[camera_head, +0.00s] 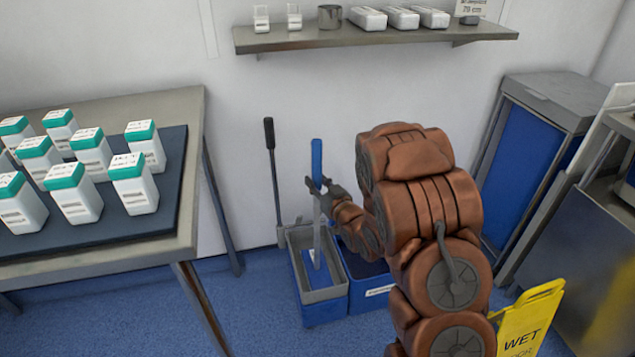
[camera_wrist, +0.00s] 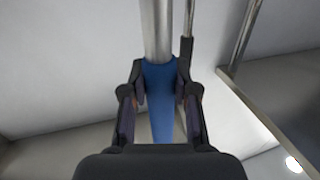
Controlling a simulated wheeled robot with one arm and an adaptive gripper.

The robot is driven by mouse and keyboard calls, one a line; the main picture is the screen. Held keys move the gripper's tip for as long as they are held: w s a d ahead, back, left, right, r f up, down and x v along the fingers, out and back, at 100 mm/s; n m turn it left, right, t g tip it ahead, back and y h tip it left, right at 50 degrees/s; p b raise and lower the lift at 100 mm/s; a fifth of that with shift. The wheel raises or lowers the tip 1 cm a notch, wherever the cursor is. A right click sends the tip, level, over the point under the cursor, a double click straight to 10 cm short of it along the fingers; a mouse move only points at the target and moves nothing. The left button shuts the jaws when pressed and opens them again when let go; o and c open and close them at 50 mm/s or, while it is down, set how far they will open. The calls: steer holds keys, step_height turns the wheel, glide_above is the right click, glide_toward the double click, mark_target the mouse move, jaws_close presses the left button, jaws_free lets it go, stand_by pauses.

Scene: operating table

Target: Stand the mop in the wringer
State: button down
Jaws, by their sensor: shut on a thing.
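The mop (camera_head: 317,158) stands roughly upright, with a blue grip at the top and a pale metal shaft below. My gripper (camera_head: 322,187) is shut around the blue grip near its lower end. In the wrist view, the fingers of my gripper (camera_wrist: 161,85) lie on both sides of the mop's blue grip (camera_wrist: 162,105). The shaft runs down in front of or into the grey-rimmed blue wringer bucket (camera_head: 323,307) on the floor. I cannot tell whether the mop's lower end is seated there. A second blue bucket part (camera_head: 362,272) adjoins it, partly hidden by my arm.
A black-handled pole (camera_head: 273,165) stands against the wall, left of the mop. A table (camera_head: 185,185) with several teal-capped bottles is at left. A wall shelf (camera_head: 375,36) hangs above. A yellow wet-floor sign (camera_head: 527,320) and metal cabinets are at right.

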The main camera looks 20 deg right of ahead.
mark_target(320, 155)
steer(key=c, duration=0.8)
jaws_free()
steer(key=shift+r, duration=4.95)
